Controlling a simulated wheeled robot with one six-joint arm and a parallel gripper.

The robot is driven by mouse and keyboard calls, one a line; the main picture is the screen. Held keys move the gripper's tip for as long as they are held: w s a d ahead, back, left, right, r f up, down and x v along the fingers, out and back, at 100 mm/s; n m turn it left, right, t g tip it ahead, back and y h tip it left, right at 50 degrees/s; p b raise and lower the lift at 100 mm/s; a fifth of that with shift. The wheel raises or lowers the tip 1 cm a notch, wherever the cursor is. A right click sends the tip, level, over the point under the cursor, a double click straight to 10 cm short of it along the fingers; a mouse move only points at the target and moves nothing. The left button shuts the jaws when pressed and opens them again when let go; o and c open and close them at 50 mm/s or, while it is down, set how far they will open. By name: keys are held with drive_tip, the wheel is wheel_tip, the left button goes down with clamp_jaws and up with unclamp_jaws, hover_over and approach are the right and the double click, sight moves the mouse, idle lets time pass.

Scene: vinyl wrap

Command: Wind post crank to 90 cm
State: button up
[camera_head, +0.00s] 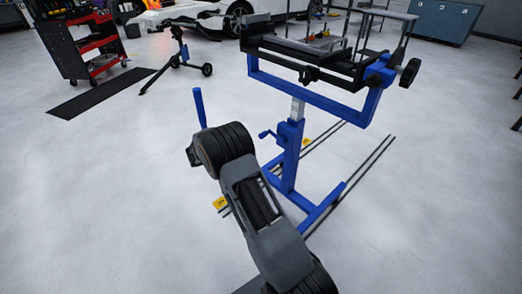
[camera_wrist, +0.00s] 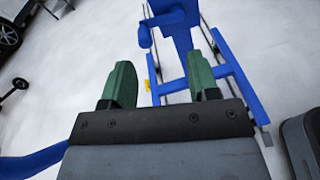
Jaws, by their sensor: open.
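The blue post (camera_head: 292,150) stands upright on a blue floor base (camera_head: 325,208) and carries a wide blue frame. A short silver inner section (camera_head: 297,110) shows at its top; any height marks are too small to read. The blue post crank (camera_head: 267,134) sticks out on the post's left side. In the wrist view the crank's handle (camera_wrist: 145,37) is beyond the fingertips, near the post (camera_wrist: 181,42). My gripper (camera_wrist: 161,80) is open, with two green fingers apart and nothing between them. In the head view my arm hides the gripper.
A black clamp bed with a black knob (camera_head: 410,72) tops the frame. A red tool cart (camera_head: 75,45), black mat (camera_head: 100,93) and small wheeled stand (camera_head: 180,57) are at left. A white car (camera_head: 185,18) is behind. The pale floor left of the post is mostly clear.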

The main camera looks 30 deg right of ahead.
sight(260, 137)
drive_tip(key=w+f+n+t+h+b, duration=0.2)
drive_tip(key=w+f+n, duration=0.1)
drive_tip(key=f, duration=0.4)
drive_tip(key=d+b, duration=0.1)
drive_tip(key=d, duration=0.2)
drive_tip(key=w+d+b, duration=0.1)
drive_tip(key=d, duration=0.3)
drive_tip(key=w+d+b, duration=0.1)
drive_tip(key=d, duration=0.3)
drive_tip(key=shift+w+d+r, duration=0.1)
drive_tip(key=shift+d, duration=0.15)
drive_tip(key=shift+w+d+r, duration=0.1)
drive_tip(key=shift+w+d, duration=0.1)
drive_tip(key=shift+d, duration=0.85)
drive_tip(key=shift+c, duration=0.5)
clamp_jaws()
